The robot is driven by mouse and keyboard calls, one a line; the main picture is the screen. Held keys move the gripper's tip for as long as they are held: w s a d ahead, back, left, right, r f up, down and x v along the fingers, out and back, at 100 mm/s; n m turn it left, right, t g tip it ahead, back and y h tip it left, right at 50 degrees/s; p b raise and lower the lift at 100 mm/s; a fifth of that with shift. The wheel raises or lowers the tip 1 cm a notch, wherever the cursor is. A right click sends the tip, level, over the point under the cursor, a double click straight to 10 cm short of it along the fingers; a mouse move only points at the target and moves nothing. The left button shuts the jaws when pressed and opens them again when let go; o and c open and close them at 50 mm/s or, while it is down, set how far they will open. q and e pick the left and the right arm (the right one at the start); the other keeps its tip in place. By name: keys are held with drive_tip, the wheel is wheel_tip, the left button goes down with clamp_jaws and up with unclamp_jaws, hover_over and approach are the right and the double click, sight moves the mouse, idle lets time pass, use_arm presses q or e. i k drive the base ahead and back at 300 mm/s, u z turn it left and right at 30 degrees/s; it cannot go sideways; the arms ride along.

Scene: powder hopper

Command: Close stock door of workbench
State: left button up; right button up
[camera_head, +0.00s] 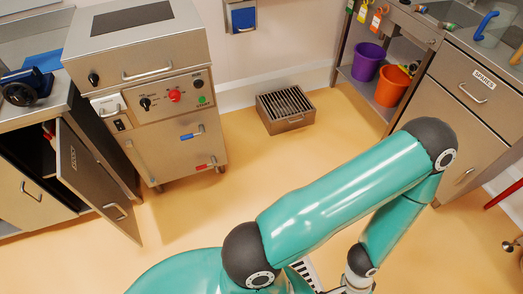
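The stock door (94,178) is the steel door with a dark label on the left workbench (63,98). It stands open, swung out into the room, with its outer face toward me. Its handle (116,211) is near the free edge, low and to the right. The dark inside of the cabinet (28,150) shows to the left of the door. Neither gripper is in view. One teal arm of mine crosses the lower middle and bends down at the right, its wrist cut off by the bottom edge. The door and its handle are unobstructed.
The steel control cabinet (160,110) stands just right of the door. A floor grate box (285,108) lies by the wall. Purple (367,62) and orange (391,86) buckets sit on a shelf beside the spares drawer (475,85). Yellow floor (190,215) is free before the door.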

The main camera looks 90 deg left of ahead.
sight(76, 168)
drive_tip(key=z, duration=0.4)
drive_tip(key=i, duration=0.45)
drive_tip(key=u, duration=2.6)
drive_tip(key=i, duration=0.35)
drive_tip(key=u, duration=2.2)
drive_tip(key=k, duration=0.3)
drive_tip(key=u, duration=0.65)
drive_tip(key=i, duration=1.35)
drive_tip(key=z, duration=0.5)
